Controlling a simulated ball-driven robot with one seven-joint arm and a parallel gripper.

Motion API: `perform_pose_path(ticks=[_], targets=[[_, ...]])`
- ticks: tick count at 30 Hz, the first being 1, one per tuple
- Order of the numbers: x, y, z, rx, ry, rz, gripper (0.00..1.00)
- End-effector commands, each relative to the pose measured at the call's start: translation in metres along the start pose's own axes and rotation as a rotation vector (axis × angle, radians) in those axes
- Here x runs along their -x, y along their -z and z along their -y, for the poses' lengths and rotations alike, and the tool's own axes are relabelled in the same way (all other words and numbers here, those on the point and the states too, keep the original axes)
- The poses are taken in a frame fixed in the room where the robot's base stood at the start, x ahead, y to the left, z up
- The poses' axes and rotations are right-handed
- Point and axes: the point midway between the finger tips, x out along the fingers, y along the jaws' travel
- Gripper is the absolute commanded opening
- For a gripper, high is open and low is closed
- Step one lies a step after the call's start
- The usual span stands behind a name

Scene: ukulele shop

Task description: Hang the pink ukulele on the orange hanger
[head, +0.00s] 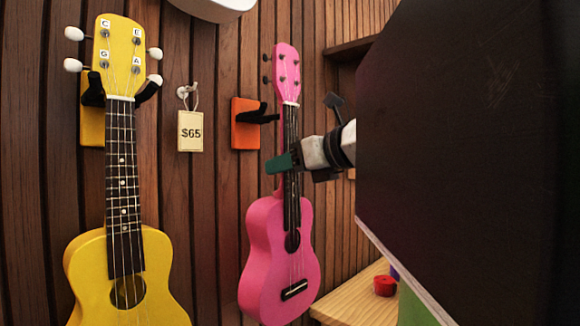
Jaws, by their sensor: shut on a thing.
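The pink ukulele (280,250) is upright in the head view, its pink headstock (286,70) at the top. My gripper (290,160) is shut around its neck, a little below the headstock, and comes in from the right. The orange hanger (244,130) is on the slatted wall, left of the ukulele's neck. Its black arm (262,116) points right toward the neck, at a height just below the headstock.
A yellow ukulele (155,250) hangs at the left on a black-armed hanger with a yellow plate (92,122). A $65 price tag (190,130) hangs on the wall between. A large dark panel (470,130) blocks the right. A wooden surface (350,305) with a red object (385,286) is lower right.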

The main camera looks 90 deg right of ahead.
Motion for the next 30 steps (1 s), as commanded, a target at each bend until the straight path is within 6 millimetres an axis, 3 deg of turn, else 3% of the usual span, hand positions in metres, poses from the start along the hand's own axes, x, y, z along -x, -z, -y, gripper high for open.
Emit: perform_pose_path(ticks=[14, 30], targets=[[-0.001, -0.001, 0.0, 0.001, 0.0, 0.002, 0.0], [-0.023, -0.007, -0.001, 0.001, -0.001, 0.003, 0.0]])
